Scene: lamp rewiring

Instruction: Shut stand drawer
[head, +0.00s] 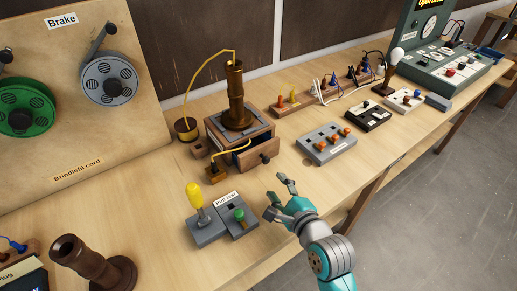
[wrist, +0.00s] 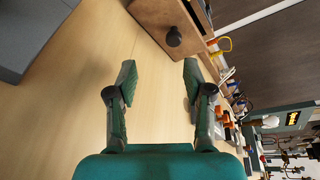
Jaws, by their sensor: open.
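The wooden stand (head: 218,129) sits on the bench with a dark brown turned column (head: 236,92) on top. Its drawer (head: 257,152) sticks out of the front, and a dark gap shows behind the drawer front. The round dark knob (head: 265,158) faces my gripper. My gripper (head: 280,193) is open and empty, in front of the drawer and apart from it. In the wrist view, the knob (wrist: 173,37) and drawer front (wrist: 160,12) lie beyond my spread fingers (wrist: 158,80), near the top.
A grey pull-test unit (head: 222,218) with a yellow-handled lever stands left of my gripper. A grey switch box (head: 327,143) stands to the right. A wooden plug (head: 215,174) on a yellow cord lies beside the stand. Bare bench lies between gripper and drawer.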

